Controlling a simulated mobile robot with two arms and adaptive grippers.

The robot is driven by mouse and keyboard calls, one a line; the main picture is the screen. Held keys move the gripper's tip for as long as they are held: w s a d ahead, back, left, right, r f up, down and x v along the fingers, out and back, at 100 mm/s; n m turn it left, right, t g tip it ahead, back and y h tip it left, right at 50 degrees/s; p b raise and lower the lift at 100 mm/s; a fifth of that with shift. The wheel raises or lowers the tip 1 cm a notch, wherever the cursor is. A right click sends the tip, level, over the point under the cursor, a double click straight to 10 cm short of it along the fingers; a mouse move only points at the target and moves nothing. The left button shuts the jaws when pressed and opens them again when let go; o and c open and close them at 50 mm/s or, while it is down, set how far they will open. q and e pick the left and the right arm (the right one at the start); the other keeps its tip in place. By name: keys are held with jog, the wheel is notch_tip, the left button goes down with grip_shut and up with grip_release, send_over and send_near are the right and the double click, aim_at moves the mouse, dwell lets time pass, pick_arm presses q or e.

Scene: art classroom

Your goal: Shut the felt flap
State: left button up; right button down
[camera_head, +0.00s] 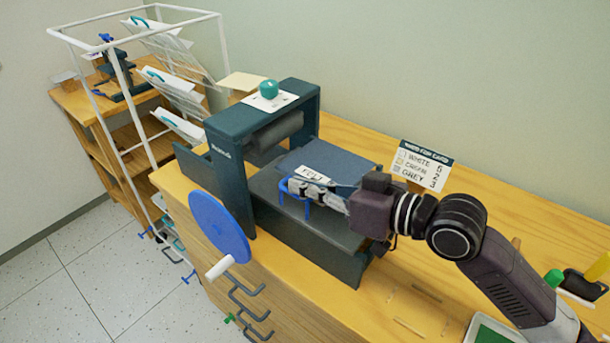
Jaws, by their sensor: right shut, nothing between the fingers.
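The felt flap (325,157) is a dark blue-grey panel on the bed of a dark green press (220,128), just right of the press's roller (280,130). A white label reading "FELT" (312,174) is on its near edge. I cannot tell how far the flap is tilted above the bed. A blue loop handle (283,192) shows at the near edge, below the label. My right gripper (297,187) is shut and empty, with its fingers beside the handle and partly covering it and the flap's edge. My left gripper is not in view.
A blue wheel (219,225) with a white grip stands on the press's near side. A sign card (421,165) stands behind my right arm. A white drying rack (150,75) stands at the left. The wooden top (545,225) has bare room at right.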

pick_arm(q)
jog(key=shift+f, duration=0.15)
pick_arm(e)
jog(key=shift+s+f+n, duration=0.1)
jog(key=shift+f+n, duration=0.2)
jog(key=shift+f, duration=0.3)
jog(key=shift+r+p, duration=0.5)
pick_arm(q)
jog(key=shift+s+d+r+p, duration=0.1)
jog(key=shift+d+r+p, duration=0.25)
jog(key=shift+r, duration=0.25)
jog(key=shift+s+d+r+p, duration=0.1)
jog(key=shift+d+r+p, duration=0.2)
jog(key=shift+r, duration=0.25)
pick_arm(e)
jog(key=s+d+r, duration=0.4)
jog(key=d+r, duration=0.1)
jog(key=d, duration=0.3)
jog(key=shift+s+d+r, duration=0.15)
jog(key=shift+d+r, duration=0.15)
jog(key=shift+d, duration=0.1)
